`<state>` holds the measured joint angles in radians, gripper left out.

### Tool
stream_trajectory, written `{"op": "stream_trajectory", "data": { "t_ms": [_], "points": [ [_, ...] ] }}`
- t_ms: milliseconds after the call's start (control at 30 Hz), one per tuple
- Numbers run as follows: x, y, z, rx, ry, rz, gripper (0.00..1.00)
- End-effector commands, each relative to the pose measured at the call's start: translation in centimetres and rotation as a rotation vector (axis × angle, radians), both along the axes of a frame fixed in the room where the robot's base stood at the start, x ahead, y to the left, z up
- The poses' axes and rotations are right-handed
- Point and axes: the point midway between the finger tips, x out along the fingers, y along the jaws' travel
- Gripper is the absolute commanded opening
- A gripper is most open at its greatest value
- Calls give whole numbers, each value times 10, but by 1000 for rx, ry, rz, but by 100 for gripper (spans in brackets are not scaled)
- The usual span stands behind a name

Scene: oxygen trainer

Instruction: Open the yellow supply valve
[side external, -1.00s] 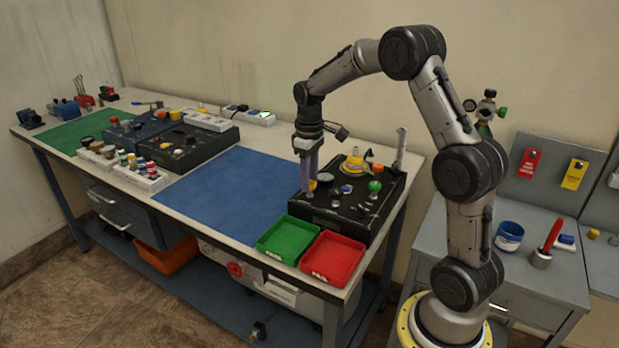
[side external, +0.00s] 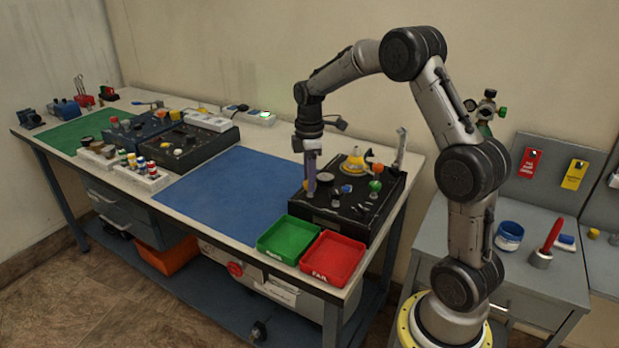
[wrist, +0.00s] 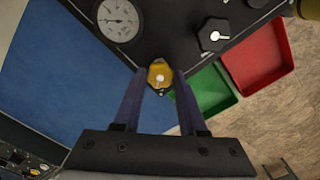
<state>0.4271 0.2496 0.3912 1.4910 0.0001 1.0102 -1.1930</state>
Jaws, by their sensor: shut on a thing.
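The yellow supply valve (wrist: 160,75) is a small yellow knob with a pale pointer, at the corner of the black trainer panel (side external: 342,212). In the wrist view it sits between the two fingertips of my gripper (wrist: 155,78), which is shut on it. In the side view my gripper (side external: 311,190) points straight down at the left part of the panel, and its fingers mostly hide the knob.
A green tray (side external: 285,238) and a red tray (side external: 332,258) lie in front of the panel. A blue mat (side external: 222,193) lies clear to its left. A larger yellow part (side external: 353,163) and a green knob (side external: 375,186) stand on the panel.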

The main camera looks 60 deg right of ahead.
Motion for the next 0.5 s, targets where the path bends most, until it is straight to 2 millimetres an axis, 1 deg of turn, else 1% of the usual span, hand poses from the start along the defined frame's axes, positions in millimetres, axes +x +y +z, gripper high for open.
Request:
{"op": "stream_trajectory", "data": {
  "t_ms": [200,500],
  "points": [
    [0,0,1,-1,1,33,0],
    [0,0,1,-1,0,38,0]
  ]
}}
